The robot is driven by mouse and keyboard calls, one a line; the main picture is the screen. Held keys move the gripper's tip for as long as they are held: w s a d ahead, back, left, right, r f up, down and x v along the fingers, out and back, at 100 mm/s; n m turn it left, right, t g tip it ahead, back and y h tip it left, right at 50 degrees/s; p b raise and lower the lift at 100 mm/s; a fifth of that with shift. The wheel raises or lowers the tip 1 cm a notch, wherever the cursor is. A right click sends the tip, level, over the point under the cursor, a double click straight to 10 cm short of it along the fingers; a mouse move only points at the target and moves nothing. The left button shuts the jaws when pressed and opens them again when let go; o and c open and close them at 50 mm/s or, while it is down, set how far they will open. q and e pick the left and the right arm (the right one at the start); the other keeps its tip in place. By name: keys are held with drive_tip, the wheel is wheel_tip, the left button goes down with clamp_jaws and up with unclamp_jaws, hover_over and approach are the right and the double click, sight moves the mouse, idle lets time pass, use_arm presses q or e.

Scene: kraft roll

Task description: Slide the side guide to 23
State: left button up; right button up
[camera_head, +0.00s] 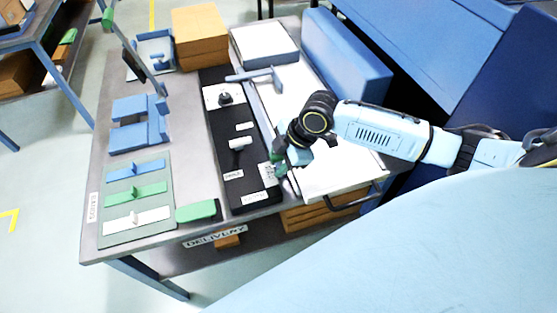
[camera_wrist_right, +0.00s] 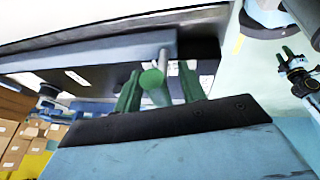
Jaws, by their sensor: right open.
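A green round knob on a metal rod (camera_wrist_right: 153,80) sits in front of a long blue-grey bar (camera_wrist_right: 100,55) in the right wrist view; this appears to be the side guide. My right gripper (camera_wrist_right: 160,88) is open, with its green fingers on either side of the knob; I cannot tell whether they touch it. In the head view my right gripper (camera_head: 279,166) is low at the black panel's (camera_head: 230,177) right edge and hides most of the knob. No scale number is readable. What looks like my left gripper (camera_wrist_right: 285,60) shows small in the wrist view, its jaws unclear.
A white board (camera_head: 325,172) lies right of the panel under my right arm. A long blue block (camera_head: 345,55) stands at the back right. Blue, green and white sliders (camera_head: 136,192) lie at the left.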

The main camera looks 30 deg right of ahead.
clamp_jaws()
idle(0.3)
drive_tip(key=shift+w, duration=0.1)
drive_tip(key=shift+w+d+r+p, duration=0.15)
drive_tip(key=shift+w+p, duration=0.4)
drive_tip(key=shift+w, duration=0.15)
unclamp_jaws()
